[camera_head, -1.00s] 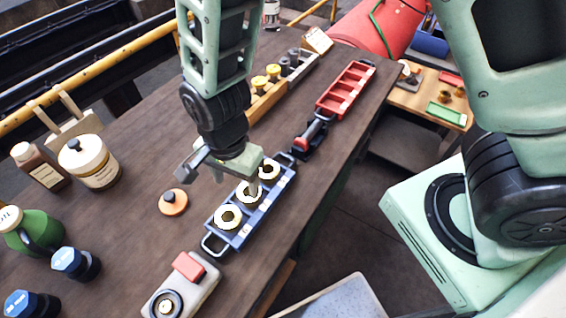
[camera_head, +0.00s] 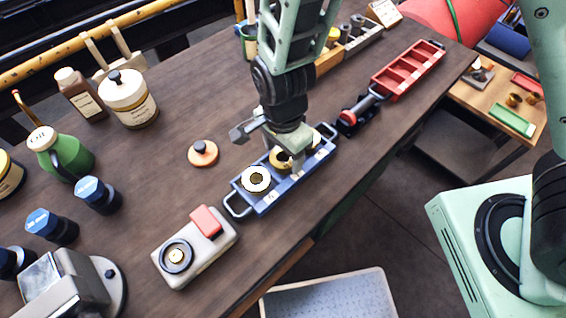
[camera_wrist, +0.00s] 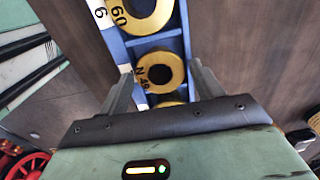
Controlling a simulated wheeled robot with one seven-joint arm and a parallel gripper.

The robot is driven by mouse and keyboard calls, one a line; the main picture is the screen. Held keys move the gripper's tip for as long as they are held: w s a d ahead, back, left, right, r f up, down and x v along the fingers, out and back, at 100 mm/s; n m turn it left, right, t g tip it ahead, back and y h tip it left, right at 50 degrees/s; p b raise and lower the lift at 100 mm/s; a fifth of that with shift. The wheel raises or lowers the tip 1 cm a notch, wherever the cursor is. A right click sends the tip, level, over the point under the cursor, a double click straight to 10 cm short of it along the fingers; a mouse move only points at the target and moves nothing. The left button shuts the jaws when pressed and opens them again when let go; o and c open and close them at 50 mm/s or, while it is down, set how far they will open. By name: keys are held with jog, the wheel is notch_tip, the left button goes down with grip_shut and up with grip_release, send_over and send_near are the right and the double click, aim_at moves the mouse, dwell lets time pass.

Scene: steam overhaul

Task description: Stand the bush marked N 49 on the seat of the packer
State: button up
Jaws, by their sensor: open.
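The bush marked N 49 (camera_wrist: 175,69) is a yellow ring in the middle place of a blue tray, its mark readable in the wrist view. In the head view, the middle bush (camera_head: 274,161) is partly hidden by my gripper. My gripper (camera_wrist: 161,72) is open, its fingers on either side of the bush; whether they touch it I cannot tell. In the head view my gripper (camera_head: 285,146) is low over the blue tray (camera_head: 268,205). A grey device with a dark round ring (camera_head: 177,256) and red block stands in front; it may be the packer.
Another bush, marked 60 (camera_wrist: 153,22), sits beside N 49, and a third is partly hidden. An orange knobbed lid (camera_head: 203,154) lies left of the tray. A red compartment tray (camera_head: 408,70) is at the back right. Bottles and jars stand at the left.

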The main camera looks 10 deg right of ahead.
jog(key=shift+f, duration=0.15)
jog(key=c, duration=0.9)
jog(key=shift+r+p, duration=2.05)
jog(key=shift+p, duration=0.2)
jog(key=shift+c, duration=0.2)
